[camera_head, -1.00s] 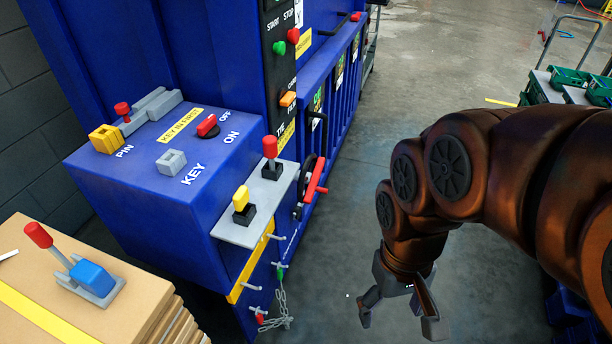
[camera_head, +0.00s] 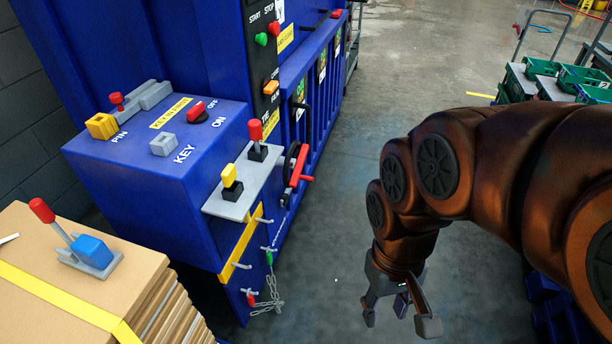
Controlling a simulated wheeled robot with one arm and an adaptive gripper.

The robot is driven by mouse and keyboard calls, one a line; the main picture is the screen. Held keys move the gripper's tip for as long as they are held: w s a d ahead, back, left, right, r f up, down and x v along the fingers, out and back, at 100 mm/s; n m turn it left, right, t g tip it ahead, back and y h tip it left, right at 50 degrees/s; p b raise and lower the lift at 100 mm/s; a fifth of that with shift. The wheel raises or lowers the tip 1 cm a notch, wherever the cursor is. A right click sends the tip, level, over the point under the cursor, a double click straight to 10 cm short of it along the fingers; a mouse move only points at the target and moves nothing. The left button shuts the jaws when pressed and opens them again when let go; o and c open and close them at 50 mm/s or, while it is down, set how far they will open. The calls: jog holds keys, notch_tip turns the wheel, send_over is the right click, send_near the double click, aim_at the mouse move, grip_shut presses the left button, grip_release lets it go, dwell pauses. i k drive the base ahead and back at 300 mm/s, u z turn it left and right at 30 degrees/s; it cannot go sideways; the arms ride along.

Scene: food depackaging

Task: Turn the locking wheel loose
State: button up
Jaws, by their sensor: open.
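The locking wheel (camera_head: 289,176) is on the front of the blue machine, seen nearly edge-on. It has a dark rim and a red bar with a handle (camera_head: 299,168) sticking out to the right. My gripper (camera_head: 398,326) hangs at the lower middle right, pointing down. Its fingers are spread open and nothing is between them. It is to the right of the wheel and lower in the picture, clear of the machine. Part of the wheel's face is hidden by the viewing angle.
A grey shelf with a red lever (camera_head: 255,139) and a yellow lever (camera_head: 230,183) juts out left of the wheel. Hooks and a chain (camera_head: 268,303) hang below. Stacked cardboard (camera_head: 120,250) stands at lower left. Carts with green crates (camera_head: 582,76) stand upper right. Floor between machine and arm is clear.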

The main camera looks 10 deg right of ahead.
aim_at(296, 164)
jog(key=z, duration=0.45)
jog(key=k, duration=0.15)
jog(key=u, duration=1.2)
jog(key=i, duration=0.6)
jog(key=z, duration=0.4)
